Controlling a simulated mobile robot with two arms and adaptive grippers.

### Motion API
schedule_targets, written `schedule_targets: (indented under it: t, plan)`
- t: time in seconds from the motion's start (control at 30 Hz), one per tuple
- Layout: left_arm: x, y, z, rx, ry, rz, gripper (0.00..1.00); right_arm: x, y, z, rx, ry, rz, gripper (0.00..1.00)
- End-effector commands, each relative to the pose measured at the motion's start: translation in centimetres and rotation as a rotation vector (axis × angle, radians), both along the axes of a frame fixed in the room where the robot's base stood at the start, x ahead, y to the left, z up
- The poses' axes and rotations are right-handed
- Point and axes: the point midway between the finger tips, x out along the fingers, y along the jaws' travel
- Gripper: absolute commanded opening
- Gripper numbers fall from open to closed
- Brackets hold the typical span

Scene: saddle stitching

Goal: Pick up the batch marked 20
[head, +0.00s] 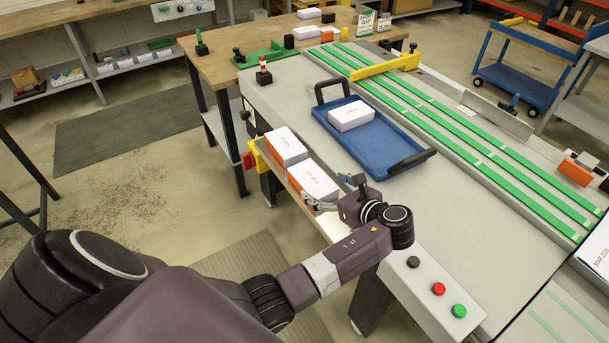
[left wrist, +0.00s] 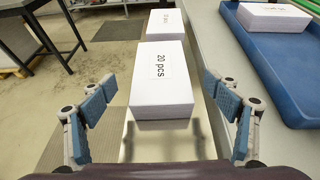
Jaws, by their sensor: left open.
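The batch marked 20 (head: 314,180) is a white paper block with an orange side, lying on the narrow side shelf at the machine's left edge. In the left wrist view the batch (left wrist: 161,90) is straight ahead, with "20 pcs" readable on top. My left gripper (head: 335,192) is at its near end. Its blue-padded fingers are open, one to each side of the batch in the left wrist view, with a gap on both sides. It holds nothing. My right gripper is not in view.
Another white batch (head: 285,146) lies just behind on the same shelf. A blue tray (head: 405,160) with one white batch (head: 350,115) stands on the machine top to the right. A button panel (head: 425,285) is at the front. Green strips run along the conveyor (head: 470,150).

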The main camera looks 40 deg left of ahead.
Motion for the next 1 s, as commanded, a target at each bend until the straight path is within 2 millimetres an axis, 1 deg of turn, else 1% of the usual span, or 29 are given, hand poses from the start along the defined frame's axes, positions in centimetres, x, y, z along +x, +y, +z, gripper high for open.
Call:
schedule_targets:
  t: [0.27,0.4,0.5,0.6,0.77,0.87,1.0]
  plan:
    - [1.0,2.5,-0.9,0.0,0.002,0.001,0.82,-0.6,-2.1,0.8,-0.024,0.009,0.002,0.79]
    - [1.7,4.4,-1.5,0.0,0.002,0.002,0.82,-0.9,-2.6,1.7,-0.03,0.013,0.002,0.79]
    - [2.2,5.6,-2.2,0.0,0.002,0.001,0.82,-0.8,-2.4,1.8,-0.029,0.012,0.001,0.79]
    - [2.4,6.3,-2.6,-0.002,0.001,0.0,0.82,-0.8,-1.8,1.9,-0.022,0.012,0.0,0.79]
    - [2.5,6.5,-2.8,-0.003,0.0,-0.001,0.82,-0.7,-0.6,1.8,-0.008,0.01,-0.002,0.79]
    - [2.5,6.5,-2.8,-0.003,0.0,-0.001,0.82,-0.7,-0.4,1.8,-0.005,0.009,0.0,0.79]
    - [2.5,6.5,-2.8,-0.003,0.0,-0.001,0.66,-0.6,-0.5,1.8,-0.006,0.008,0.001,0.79]
